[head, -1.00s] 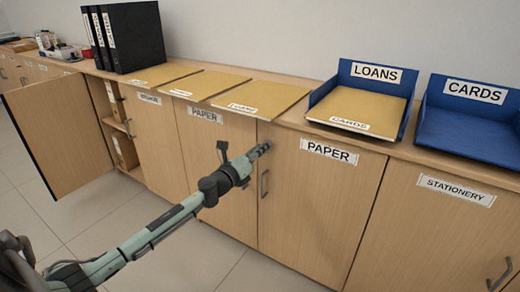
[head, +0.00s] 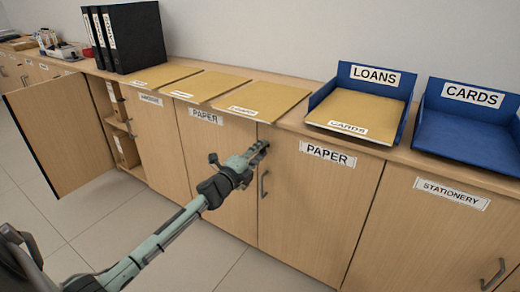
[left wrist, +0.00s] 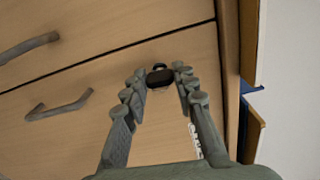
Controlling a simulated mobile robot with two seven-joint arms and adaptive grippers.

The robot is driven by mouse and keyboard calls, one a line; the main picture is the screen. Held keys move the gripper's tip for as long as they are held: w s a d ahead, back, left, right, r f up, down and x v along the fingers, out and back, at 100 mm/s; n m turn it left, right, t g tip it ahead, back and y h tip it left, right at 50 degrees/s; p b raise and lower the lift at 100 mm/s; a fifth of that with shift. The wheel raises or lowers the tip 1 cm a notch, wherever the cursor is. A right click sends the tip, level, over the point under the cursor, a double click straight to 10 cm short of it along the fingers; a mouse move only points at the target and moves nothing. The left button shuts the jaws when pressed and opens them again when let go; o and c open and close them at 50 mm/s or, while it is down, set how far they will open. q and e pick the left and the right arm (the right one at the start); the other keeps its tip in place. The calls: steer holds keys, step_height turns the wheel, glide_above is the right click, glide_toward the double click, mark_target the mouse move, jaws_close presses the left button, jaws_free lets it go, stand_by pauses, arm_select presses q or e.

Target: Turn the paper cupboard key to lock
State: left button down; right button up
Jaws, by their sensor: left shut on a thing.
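The paper cupboard (head: 310,205) has two closed doors, each with a PAPER label. My left gripper (head: 262,146) is at the upper part of these doors, near the seam between them and above the handles. In the left wrist view, the dark key (left wrist: 160,76) sits between the fingertips of my left gripper (left wrist: 159,80), close to the door seam. The fingers are shut on the key's head. The lock behind it is mostly hidden by the key and fingers. My right gripper is not in view.
A blue LOANS tray (head: 402,128) holding a tan folder and an empty blue CARDS tray (head: 465,130) stand on the counter. Tan folders (head: 210,86) and black binders (head: 135,38) are farther left. A cupboard door (head: 60,132) stands open at left.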

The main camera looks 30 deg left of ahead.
arm_select(q)
steer(key=shift+n, duration=0.5)
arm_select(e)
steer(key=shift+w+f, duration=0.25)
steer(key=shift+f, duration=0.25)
arm_select(q)
steer(key=c, duration=1.2)
jaws_free()
steer(key=shift+s, duration=0.1)
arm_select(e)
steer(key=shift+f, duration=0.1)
arm_select(q)
steer(key=s, duration=1.2)
steer(key=shift+w, duration=0.1)
